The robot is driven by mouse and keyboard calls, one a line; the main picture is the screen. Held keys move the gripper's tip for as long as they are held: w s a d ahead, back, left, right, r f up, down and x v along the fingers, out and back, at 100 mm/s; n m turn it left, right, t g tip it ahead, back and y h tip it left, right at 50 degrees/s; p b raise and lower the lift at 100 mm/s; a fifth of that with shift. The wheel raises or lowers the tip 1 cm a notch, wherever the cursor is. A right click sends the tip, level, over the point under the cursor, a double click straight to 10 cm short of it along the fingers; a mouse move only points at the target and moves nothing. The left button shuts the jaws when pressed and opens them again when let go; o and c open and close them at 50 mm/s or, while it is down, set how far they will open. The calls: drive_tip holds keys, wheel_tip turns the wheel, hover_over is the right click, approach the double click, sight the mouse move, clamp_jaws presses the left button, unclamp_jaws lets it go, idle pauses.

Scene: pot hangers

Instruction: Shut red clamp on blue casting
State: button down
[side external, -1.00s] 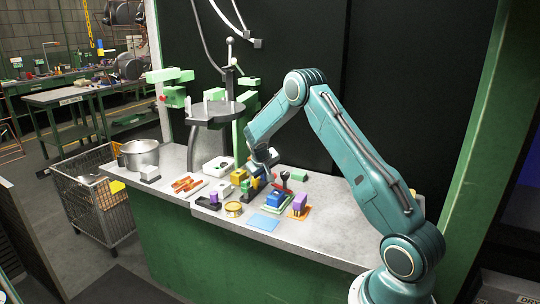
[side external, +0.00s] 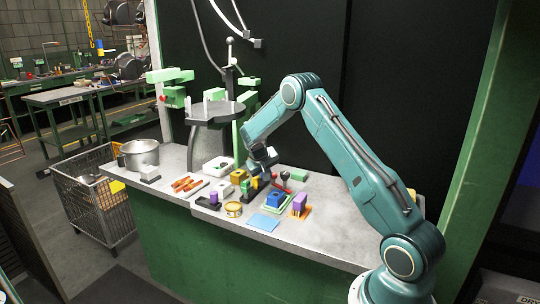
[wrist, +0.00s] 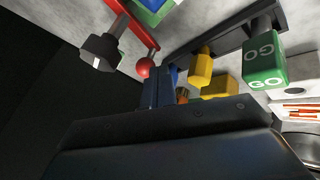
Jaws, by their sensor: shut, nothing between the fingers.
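The blue casting (side external: 276,199) sits on a green and white base on the bench, and a bit of it shows at the top of the wrist view (wrist: 150,6). The red clamp (side external: 284,177) stands just behind the casting. In the wrist view its red lever (wrist: 134,24) ends in a red ball (wrist: 146,68), and a black knob (wrist: 100,50) is beside it. My gripper (side external: 268,164) is above and left of the clamp, shut and empty. Its fingers (wrist: 160,88) appear close to the red ball; I cannot tell whether they touch. The clamp's contact with the casting is unclear.
A green GO block (wrist: 265,62) and yellow parts (wrist: 217,86) stand close to my fingers. A blue sheet (side external: 264,222) and a round tin (side external: 233,209) lie in front. The bench's right side is clear.

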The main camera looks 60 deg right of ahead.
drive_tip(key=shift+w+d+f+m+g, duration=0.1)
drive_tip(key=shift+d+m+g, duration=0.9)
drive_tip(key=shift+m, duration=0.6)
drive_tip(key=shift+s+d, duration=0.2)
drive_tip(key=shift+d, duration=0.65)
drive_tip(key=shift+s+d+m+g+y, duration=0.2)
drive_tip(key=shift+d+m+g, duration=0.2)
drive_tip(key=shift+m, duration=0.4)
drive_tip(key=shift+s+d+m+g+y, duration=0.15)
drive_tip(key=shift+d+m+g, duration=0.25)
drive_tip(key=shift+m, duration=0.4)
drive_tip(key=shift+s+d, duration=0.85)
drive_tip(key=shift+s, duration=0.15)
